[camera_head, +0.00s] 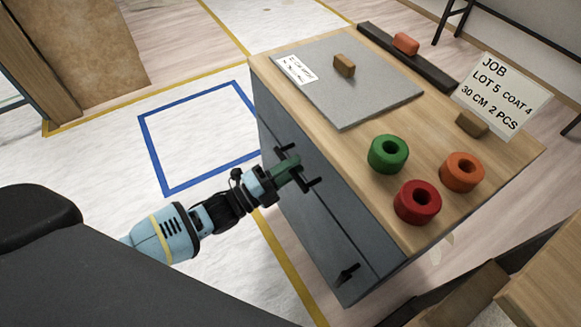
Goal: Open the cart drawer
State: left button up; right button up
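The cart (470,210) has a wooden top and a dark grey drawer front facing left. Black handles stick out of this front: an upper pair of posts, with one bracket (312,183) just right of my gripper, and a lower handle (347,272). The drawer fronts look flush with the cart, with no visible gap. My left gripper (288,171), with green fingers, is at the upper handle and partly covers it. I cannot tell whether the fingers are around the handle or only beside it. My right gripper is not in view.
On the cart top are green (388,154), red (417,202) and orange (461,172) rolls, a grey board (365,90), and a job sign (502,95). A wooden piece (540,280) stands at lower right. The floor left of the cart, with a blue taped square (152,150), is clear.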

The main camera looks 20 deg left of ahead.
pick_arm(q)
grip_shut()
jog(key=shift+s, duration=0.1)
jog(key=r+p+v, duration=0.2)
jog(key=v, duration=0.9)
jog(key=r+p+v, duration=0.2)
jog(key=p+v, duration=0.1)
jog(key=v, duration=0.8)
jog(key=shift+s+a+r, duration=0.35)
jog(key=shift+r, duration=0.05)
grip_release()
